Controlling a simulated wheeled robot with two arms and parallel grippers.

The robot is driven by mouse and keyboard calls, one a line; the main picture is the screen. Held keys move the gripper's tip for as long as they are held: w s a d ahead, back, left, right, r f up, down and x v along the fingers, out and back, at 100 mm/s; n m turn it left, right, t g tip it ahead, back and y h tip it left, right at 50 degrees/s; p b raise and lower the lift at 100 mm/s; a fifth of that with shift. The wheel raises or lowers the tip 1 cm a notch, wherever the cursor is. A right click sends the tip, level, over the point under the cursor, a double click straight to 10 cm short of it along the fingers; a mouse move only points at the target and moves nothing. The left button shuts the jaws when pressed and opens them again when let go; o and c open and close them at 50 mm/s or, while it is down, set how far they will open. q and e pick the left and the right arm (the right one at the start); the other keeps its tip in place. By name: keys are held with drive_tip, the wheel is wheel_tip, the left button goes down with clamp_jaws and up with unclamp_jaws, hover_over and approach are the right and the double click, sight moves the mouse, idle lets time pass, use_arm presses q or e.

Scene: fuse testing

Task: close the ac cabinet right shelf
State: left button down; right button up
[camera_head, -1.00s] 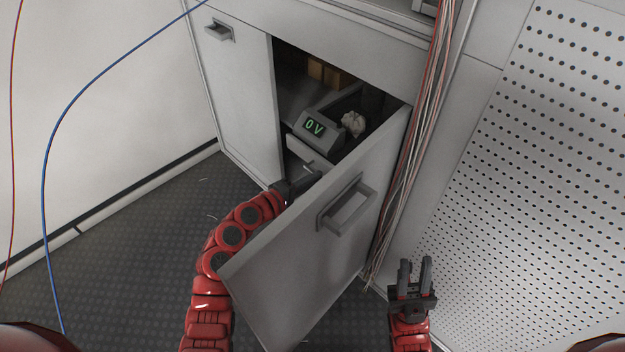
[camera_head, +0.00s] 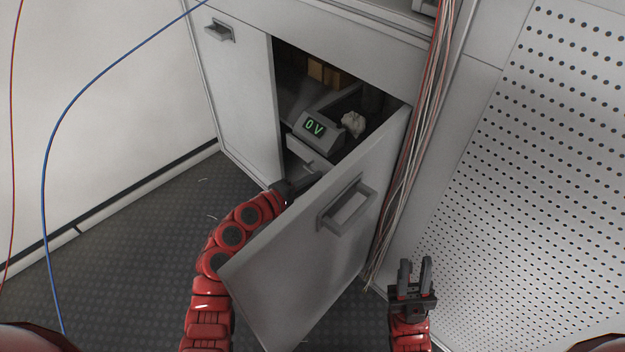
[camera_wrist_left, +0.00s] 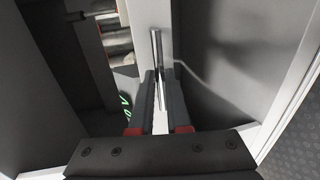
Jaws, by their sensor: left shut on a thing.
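The AC cabinet's right shelf (camera_head: 298,150) is a grey drawer-like shelf inside the right compartment. It stands partly out, with a grey meter (camera_head: 318,129) showing "0V" at its front. My left gripper (camera_head: 308,178) is at the shelf's front, behind the open right door (camera_head: 310,240). In the left wrist view its two fingers (camera_wrist_left: 160,103) are shut on the shelf handle (camera_wrist_left: 157,62), a thin metal bar. The door hides part of the shelf front in the head view. My right gripper (camera_head: 415,272) is open and empty, right of the door.
The cabinet's left door (camera_head: 235,90) is shut. Cables (camera_head: 415,150) hang right of the compartment, near the door's hinge side. A perforated panel (camera_head: 540,180) stands at the right. The dark floor (camera_head: 130,240) is free at the left.

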sight(327, 170)
idle(0.4)
use_arm(q)
drive_tip(key=x, duration=0.2)
drive_tip(key=r+x, duration=0.1)
drive_tip(key=x, duration=0.1)
drive_tip(key=shift+w, duration=0.1)
drive_tip(key=c, duration=1.3)
unclamp_jaws()
drive_tip(key=shift+c, duration=0.2)
drive_tip(key=o, duration=0.5)
drive_tip(key=shift+d+f, duration=0.1)
drive_tip(key=shift+c, duration=0.2)
